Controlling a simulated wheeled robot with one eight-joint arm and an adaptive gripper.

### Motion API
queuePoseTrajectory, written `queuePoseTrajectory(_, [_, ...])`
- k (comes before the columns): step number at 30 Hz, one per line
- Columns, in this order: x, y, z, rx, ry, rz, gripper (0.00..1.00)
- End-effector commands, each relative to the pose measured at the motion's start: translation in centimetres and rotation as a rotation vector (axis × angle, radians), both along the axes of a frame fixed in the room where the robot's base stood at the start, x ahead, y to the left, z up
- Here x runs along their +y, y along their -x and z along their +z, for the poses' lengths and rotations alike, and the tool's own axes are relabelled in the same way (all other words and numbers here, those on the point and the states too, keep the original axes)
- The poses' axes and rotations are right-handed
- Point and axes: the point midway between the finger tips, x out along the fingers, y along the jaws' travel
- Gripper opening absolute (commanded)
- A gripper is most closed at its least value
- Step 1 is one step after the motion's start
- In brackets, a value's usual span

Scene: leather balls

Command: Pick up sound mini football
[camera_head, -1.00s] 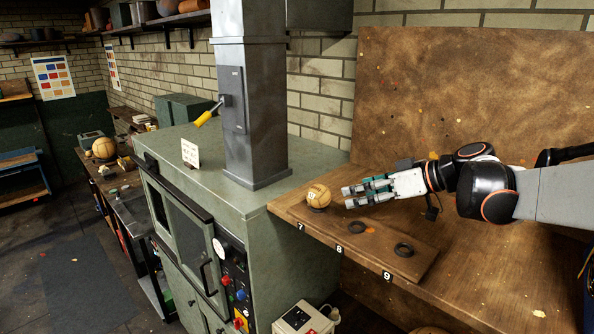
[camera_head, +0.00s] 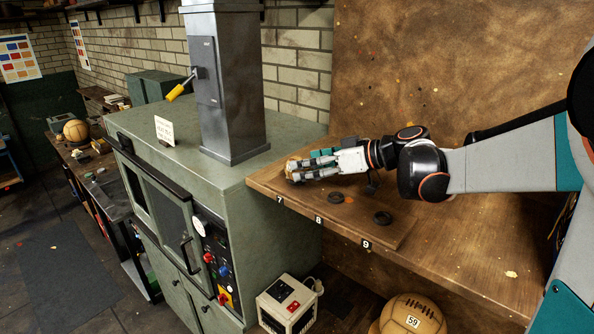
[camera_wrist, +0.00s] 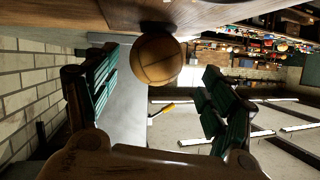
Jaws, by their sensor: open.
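The mini football (camera_wrist: 157,59) is a small tan leather ball with dark seams. In the wrist view it rests by the wooden board, between the tips of my two open fingers, with a visible gap on each side. In the head view my gripper (camera_head: 297,170) reaches left over the board, around the ball's place. The fingers hide most of the ball there; only a tan patch shows at their tips. I cannot tell whether any finger touches it.
The wooden board (camera_head: 345,222) has tags 7, 8 and 9 and two empty dark rings (camera_head: 336,197). A green cabinet (camera_head: 165,130) with a metal column stands left. A larger ball (camera_head: 413,314) marked 59 sits below the bench. Another ball (camera_head: 76,130) is far left.

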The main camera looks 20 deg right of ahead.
Motion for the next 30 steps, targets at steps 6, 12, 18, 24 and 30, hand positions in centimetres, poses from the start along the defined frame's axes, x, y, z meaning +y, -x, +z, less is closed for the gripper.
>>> queuePoseTrajectory(6, [1.8,-2.3,-1.5,0.000,-0.001,0.002,0.76])
queuePoseTrajectory(12, [2.5,-3.0,-1.9,0.000,0.000,0.000,0.76])
queuePoseTrajectory(18, [2.4,-3.0,-1.8,0.000,0.000,-0.001,0.60])
queuePoseTrajectory(24, [2.4,-3.0,-1.8,0.000,0.000,-0.001,0.26])
queuePoseTrajectory(30, [2.4,-3.0,-1.8,0.000,0.000,0.000,0.26])
